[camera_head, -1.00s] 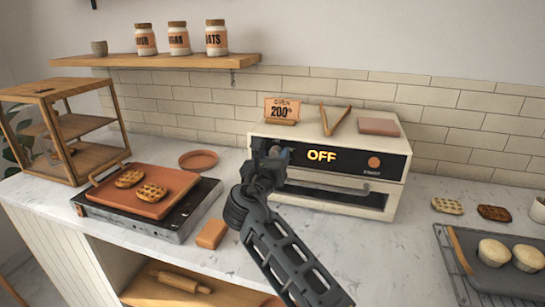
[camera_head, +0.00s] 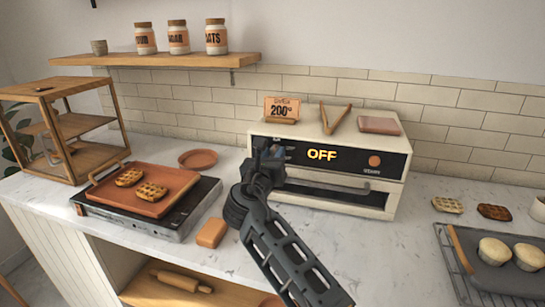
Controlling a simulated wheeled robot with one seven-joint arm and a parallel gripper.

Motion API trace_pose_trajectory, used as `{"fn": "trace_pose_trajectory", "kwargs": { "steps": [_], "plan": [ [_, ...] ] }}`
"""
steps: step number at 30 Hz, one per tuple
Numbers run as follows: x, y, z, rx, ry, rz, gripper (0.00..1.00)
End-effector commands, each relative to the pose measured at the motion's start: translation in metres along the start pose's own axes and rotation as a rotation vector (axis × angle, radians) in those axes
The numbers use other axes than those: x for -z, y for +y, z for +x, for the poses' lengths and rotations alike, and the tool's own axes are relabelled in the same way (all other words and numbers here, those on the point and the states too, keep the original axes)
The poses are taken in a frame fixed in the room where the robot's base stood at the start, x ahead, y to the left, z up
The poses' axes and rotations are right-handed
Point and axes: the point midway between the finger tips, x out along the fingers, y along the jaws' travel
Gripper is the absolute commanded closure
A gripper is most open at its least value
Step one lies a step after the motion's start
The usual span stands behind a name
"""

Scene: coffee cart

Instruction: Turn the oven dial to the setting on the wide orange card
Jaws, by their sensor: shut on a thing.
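The cream oven (camera_head: 392,202) stands on the counter against the tiled wall. Its black front panel shows a lit OFF display (camera_head: 321,155) and a round orange button (camera_head: 374,161). The wide orange card (camera_head: 282,109) stands on the oven's top left and reads 200° under a small heading. My gripper (camera_head: 268,150) is at the left end of the oven's panel, shut on the oven dial. The dial itself is hidden behind my gripper and wrist, so its angle does not show.
On the oven top lie wooden tongs (camera_head: 334,118) and a folded pinkish cloth (camera_head: 379,125). The oven handle (camera_head: 325,186) runs below the panel. An orange block (camera_head: 211,233) lies left of my arm. A griddle with a waffle tray (camera_head: 150,205) stands further left. Muffins (camera_head: 494,251) sit at right.

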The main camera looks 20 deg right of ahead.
Motion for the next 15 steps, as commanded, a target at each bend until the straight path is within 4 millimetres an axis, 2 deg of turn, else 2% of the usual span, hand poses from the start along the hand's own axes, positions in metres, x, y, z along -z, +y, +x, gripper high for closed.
{"fn": "trace_pose_trajectory", "kwargs": {
  "steps": [15],
  "plan": [
    [0.0041,0.0006,-0.0009,0.001,-0.016,0.420,0.98]
  ]
}}
